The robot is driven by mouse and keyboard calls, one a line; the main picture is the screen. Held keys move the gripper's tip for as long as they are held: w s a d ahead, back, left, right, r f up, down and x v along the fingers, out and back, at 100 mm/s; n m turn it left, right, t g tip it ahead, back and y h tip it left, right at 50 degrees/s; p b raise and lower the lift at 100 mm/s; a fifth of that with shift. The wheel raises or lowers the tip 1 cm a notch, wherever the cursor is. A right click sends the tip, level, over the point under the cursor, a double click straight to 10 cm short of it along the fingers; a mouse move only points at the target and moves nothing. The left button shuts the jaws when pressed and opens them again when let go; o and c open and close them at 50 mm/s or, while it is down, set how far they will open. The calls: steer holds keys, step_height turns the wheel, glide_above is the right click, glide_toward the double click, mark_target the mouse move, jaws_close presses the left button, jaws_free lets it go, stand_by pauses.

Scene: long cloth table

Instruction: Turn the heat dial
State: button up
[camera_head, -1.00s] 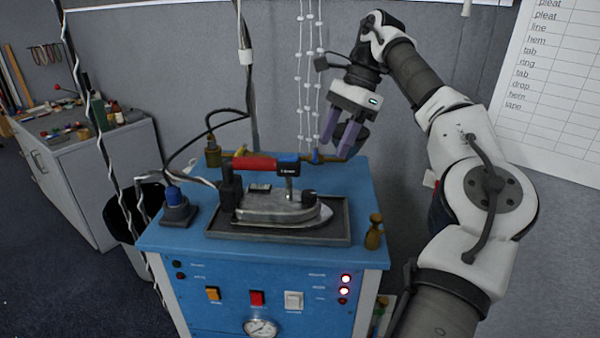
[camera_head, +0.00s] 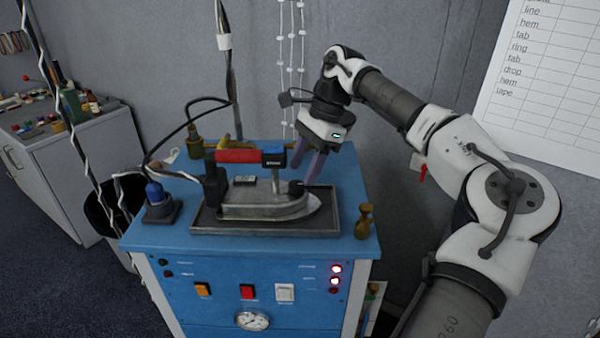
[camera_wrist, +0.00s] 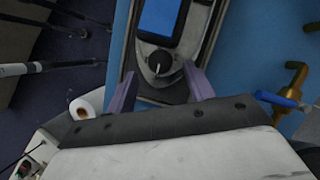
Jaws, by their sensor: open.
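The heat dial (camera_wrist: 160,62) is a round black knob with a white pointer line, on top of the iron's body near its tip. In the head view the dial (camera_head: 296,187) is small and dark beside my fingers. The steam iron (camera_head: 262,203) has a red handle with a blue end and sits in a dark tray (camera_head: 215,230). My gripper (camera_head: 307,168) is open and points down above the tip end of the iron. In the wrist view my gripper's purple fingers (camera_wrist: 161,72) stand on either side of the dial. Contact cannot be told.
The blue cabinet (camera_head: 190,245) bears the iron, a small brown bottle (camera_head: 364,221) at the right, and a black block with a blue cap (camera_head: 157,200) at the left. The iron's raised handle (camera_head: 240,156) is close left of my fingers. Brass pipework (camera_wrist: 293,78) shows in the wrist view.

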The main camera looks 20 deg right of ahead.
mark_target(298, 183)
steer(key=shift+p+x, duration=0.3)
steer(key=shift+x, duration=1.25)
steer(key=c, duration=1)
